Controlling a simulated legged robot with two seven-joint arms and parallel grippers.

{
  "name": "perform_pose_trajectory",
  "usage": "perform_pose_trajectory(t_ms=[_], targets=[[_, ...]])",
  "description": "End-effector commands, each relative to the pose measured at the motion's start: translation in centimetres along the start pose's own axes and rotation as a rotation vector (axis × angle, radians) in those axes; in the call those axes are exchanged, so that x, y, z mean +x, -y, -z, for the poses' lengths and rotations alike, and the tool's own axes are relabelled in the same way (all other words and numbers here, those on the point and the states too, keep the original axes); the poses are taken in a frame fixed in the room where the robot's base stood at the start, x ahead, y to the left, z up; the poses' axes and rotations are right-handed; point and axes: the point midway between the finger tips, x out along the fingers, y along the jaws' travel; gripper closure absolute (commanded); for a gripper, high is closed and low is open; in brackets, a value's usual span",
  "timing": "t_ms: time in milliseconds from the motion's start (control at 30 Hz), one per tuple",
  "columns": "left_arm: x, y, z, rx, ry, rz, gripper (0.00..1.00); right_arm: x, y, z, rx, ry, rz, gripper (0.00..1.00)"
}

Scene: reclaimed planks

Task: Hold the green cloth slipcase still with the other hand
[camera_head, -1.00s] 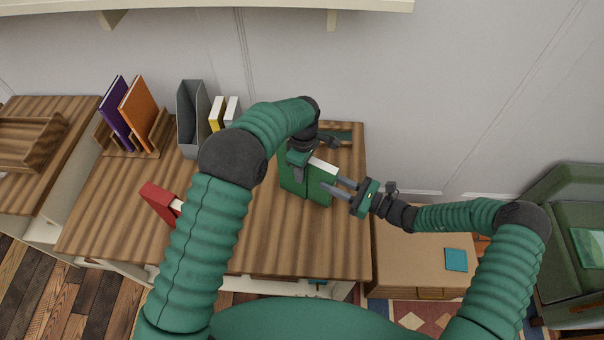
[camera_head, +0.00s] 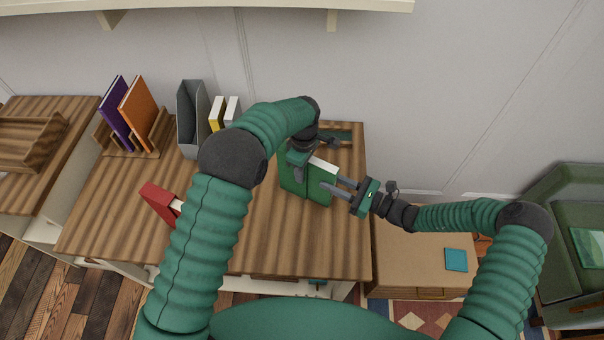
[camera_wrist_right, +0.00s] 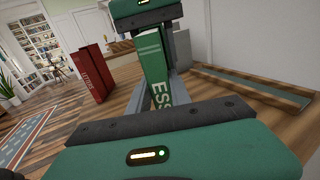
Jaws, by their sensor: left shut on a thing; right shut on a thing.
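The green cloth slipcase (camera_head: 291,182) stands on the wooden desk, partly covered by my left arm. My left gripper (camera_head: 300,170) comes down from above and is shut on it; its fingertips are mostly hidden. A green book (camera_head: 321,190) with a white top edge sits at the slipcase's right side. My right gripper (camera_head: 333,187) reaches in from the right and is shut on this book. In the right wrist view the book's green spine (camera_wrist_right: 155,75) shows white letters between the fingers. How deep the book sits in the slipcase is hard to tell.
A red book (camera_head: 159,201) stands at the desk's left front. A grey magazine file (camera_head: 191,118), yellow and white books (camera_head: 217,113) and a wooden rack (camera_head: 155,140) with purple and orange books line the back. A cardboard-coloured box (camera_head: 415,255) stands right of the desk (camera_head: 300,245).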

Motion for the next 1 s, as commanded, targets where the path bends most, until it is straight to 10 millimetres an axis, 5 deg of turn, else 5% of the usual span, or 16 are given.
perform_pose_trajectory(t_ms=[1000], targets=[[0.3, 0.1, 0.0, 0.0, 0.0, 0.002, 1.0, 4.0, -0.1, -0.4, -0.001, 0.012, -0.003, 1.0]])
